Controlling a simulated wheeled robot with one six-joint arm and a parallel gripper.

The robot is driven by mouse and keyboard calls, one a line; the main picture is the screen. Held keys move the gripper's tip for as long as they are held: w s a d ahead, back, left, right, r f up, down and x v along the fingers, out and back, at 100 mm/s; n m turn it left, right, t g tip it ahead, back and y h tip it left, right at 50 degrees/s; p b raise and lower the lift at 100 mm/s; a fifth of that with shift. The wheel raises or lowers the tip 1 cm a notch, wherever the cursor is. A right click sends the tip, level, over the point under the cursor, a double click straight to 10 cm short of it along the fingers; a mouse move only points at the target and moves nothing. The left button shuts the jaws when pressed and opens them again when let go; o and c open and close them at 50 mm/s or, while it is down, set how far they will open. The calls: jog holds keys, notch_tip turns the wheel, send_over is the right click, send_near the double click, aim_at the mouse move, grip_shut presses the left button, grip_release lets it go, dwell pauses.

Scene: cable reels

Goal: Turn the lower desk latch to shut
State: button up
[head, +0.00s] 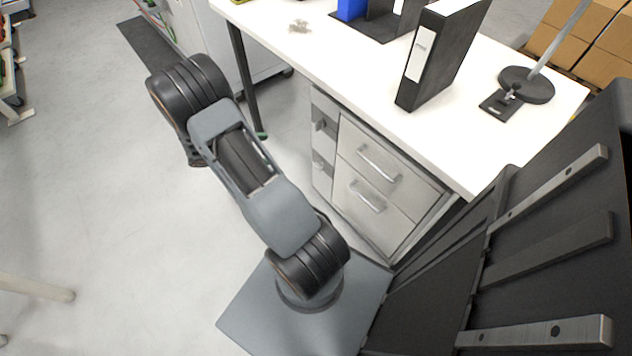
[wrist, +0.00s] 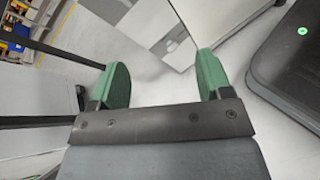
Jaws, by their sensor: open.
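The lower desk latch (head: 319,167) is a small grey knob on the narrow left strip of the drawer cabinet (head: 366,205) under the desk. The upper latch (head: 320,125) sits above it on the same strip. Their exact turn is too small to tell. In the wrist view, my gripper (wrist: 163,82) has its two green fingers wide apart with nothing between them. The cabinet's grey strip (wrist: 150,22) shows beyond the fingers, apart from them; latch detail there is blurred. In the head view my arm hides most of the gripper.
The white desk top (head: 455,135) overhangs the cabinet and holds a black binder (head: 440,55) and a lamp base (head: 527,84). A dark desk leg (head: 241,75) stands left of the cabinet.

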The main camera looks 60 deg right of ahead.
aim_at(316, 167)
jog(key=s+d+f+n+t+h+b, duration=0.1)
jog(key=d+f+n+h+b, duration=0.15)
jog(key=f, duration=0.65)
jog(key=d+f+n+h+b, duration=0.15)
jog(key=f+b, duration=0.25)
jog(key=f, duration=0.6)
jog(key=s+d+f+n+t+h+b, duration=0.1)
jog(key=d+f+n+h+b, duration=0.15)
jog(key=f, duration=0.65)
jog(key=shift+n+y, duration=0.25)
jog(key=shift+n, duration=0.3)
jog(key=shift+f+b+x, duration=0.15)
jog(key=shift+b+x, duration=1.1)
jog(key=shift+x, duration=2.3)
jog(key=shift+f+b+x, duration=0.1)
jog(key=shift+b+x, duration=1.15)
jog(key=shift+x, duration=2.25)
jog(key=shift+s, duration=0.1)
jog(key=c, duration=0.9)
